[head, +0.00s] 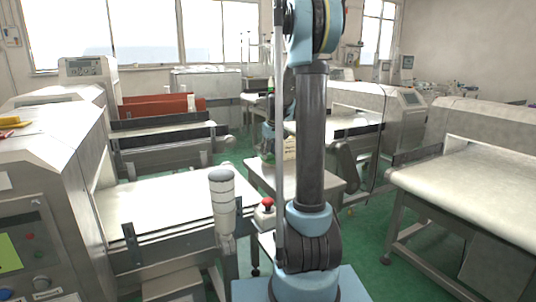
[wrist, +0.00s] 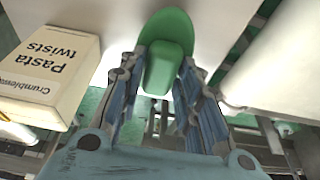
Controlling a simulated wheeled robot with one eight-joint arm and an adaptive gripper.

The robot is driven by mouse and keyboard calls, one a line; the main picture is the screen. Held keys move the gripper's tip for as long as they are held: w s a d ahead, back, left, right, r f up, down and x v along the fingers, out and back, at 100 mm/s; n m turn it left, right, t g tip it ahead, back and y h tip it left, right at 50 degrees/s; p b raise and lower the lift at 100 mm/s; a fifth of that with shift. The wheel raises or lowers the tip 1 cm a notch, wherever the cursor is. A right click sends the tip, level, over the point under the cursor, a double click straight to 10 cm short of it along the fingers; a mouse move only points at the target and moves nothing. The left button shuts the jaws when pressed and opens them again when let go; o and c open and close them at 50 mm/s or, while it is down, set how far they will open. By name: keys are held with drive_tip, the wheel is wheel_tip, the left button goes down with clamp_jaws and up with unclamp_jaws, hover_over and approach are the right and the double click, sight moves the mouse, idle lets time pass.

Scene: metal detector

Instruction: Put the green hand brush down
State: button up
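The green hand brush (wrist: 168,28) is at the top middle of the wrist view, its rounded end pointing away from me. My gripper (wrist: 164,58) has one finger on each side of its green handle, both appearing to touch it. The brush is over a pale table top (wrist: 110,50); I cannot tell whether it touches it. In the head view, my gripper (head: 268,133) is partly hidden behind my arm, above a small light table (head: 312,178). A little green of the brush (head: 266,156) shows below it.
A pasta twists box (wrist: 48,75) stands left of the brush; it also shows in the head view (head: 290,148). Metal detector conveyors stand on the left (head: 150,200) and right (head: 480,180). A red-topped button box (head: 266,208) stands before the small table.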

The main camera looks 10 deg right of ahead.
sight(272, 160)
drive_tip(key=shift+o, duration=0.5)
drive_tip(key=shift+r, duration=0.1)
drive_tip(key=v, duration=1.2)
drive_tip(key=shift+s, duration=0.1)
